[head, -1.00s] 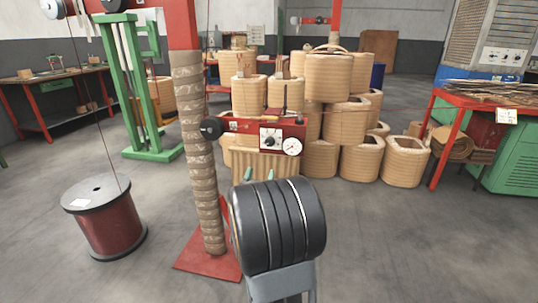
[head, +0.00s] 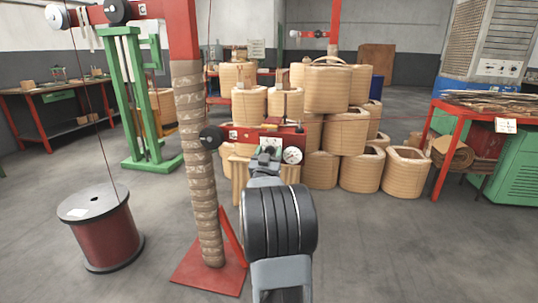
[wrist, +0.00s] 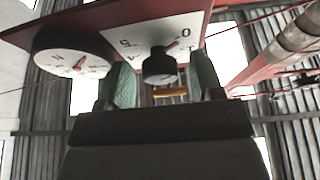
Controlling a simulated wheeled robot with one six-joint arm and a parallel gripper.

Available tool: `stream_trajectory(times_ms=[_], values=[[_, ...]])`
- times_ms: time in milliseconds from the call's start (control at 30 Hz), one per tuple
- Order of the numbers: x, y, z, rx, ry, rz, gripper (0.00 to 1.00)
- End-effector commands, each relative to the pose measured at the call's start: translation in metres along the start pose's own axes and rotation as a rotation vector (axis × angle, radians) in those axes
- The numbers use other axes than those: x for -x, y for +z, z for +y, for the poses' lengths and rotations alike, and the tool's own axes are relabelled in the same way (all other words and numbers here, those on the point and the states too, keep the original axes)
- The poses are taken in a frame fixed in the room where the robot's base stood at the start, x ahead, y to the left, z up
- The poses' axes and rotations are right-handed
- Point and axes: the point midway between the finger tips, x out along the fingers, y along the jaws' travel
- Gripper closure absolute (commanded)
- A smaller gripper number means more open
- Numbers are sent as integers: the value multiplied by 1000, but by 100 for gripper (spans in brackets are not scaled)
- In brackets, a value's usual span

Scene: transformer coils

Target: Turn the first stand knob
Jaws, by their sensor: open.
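The stand knob (wrist: 160,68) is small, black and round, on a white dial plate (wrist: 130,38) with digits and a red pointer mark. It shows upside down in the wrist view. My gripper (wrist: 163,75) is open, its two green-padded fingers on either side of the knob in that view. Side gaps show between pads and knob; I cannot tell how deep the fingers reach. In the head view my gripper (head: 267,153) is in front of the red instrument box (head: 243,135) on the stand and mostly hides the knob.
A white gauge (head: 292,155) sits right beside the knob plate. The wrapped stand post (head: 199,160) rises to the left, on a red base. A wire spool (head: 100,230) stands at left. Stacked coils (head: 345,130) fill the space behind. Floor at front right is clear.

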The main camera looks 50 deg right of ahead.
Motion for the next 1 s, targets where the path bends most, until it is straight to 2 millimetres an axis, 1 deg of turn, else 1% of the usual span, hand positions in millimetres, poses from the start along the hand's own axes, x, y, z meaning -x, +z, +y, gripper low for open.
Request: stream_trajectory(times_ms=[267, 367, 700, 800, 1000], values=[[-1, 0, 0, 0, 0, 0, 40], [-1, 0, 0, 0, 0, 0, 47], [-1, 0, 0, 0, 0, 0, 80], [-1, 0, 0, 0, 0, 0, 88], [0, 1, 0, -18, 7, 0, 88]])
